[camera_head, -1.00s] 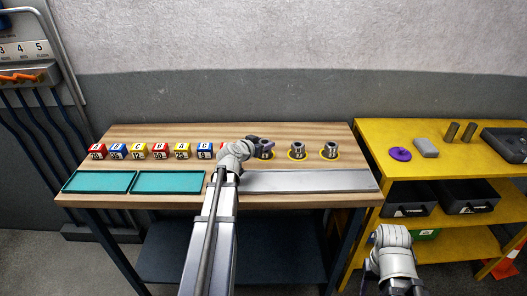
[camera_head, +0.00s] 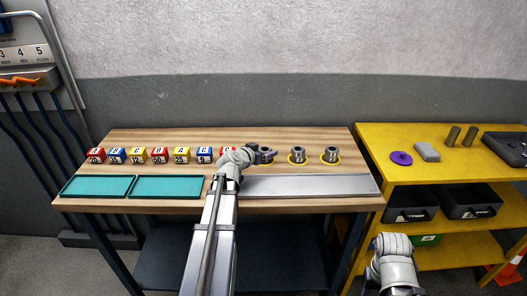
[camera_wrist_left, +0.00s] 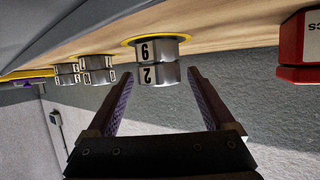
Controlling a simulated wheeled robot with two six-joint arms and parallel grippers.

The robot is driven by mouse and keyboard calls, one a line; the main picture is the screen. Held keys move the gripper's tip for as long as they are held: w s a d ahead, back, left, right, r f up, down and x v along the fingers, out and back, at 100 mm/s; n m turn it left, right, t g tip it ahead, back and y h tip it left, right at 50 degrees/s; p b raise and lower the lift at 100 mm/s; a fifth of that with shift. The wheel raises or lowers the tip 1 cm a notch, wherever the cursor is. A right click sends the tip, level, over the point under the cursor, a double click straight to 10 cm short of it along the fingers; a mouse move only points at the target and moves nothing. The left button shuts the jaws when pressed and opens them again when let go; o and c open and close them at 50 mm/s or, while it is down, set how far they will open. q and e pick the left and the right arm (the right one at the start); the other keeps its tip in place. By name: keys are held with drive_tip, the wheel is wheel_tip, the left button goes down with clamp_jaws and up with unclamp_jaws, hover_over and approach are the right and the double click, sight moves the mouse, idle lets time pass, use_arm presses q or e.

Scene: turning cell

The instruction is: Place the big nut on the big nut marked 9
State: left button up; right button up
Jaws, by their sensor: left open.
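In the left wrist view, which shows the scene upside down, two big steel nuts are stacked end to end in a yellow ring on the bench. The nut against the bench (camera_wrist_left: 157,49) bears a digit that looks like 9 or 6. The other big nut (camera_wrist_left: 158,75), marked 2, sits on it, farther from the bench. My left gripper (camera_wrist_left: 162,70) is open, its fingers on both sides of the stack, with a visible gap on the right. In the head view my left gripper (camera_head: 266,155) is at the leftmost stack and partly hides it. My right gripper does not show.
Two more nut stacks (camera_head: 298,155) (camera_head: 331,154) stand in yellow rings to the right. Several lettered blocks (camera_head: 137,155) line the bench's left part. Two teal trays (camera_head: 165,187) and a bare metal strip (camera_head: 305,186) lie along the front. A yellow table (camera_head: 430,174) stands right.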

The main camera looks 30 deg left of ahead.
use_arm(q)
drive_tip(key=shift+r, duration=0.25)
drive_tip(key=p+v, duration=0.5)
drive_tip(key=v, duration=0.7)
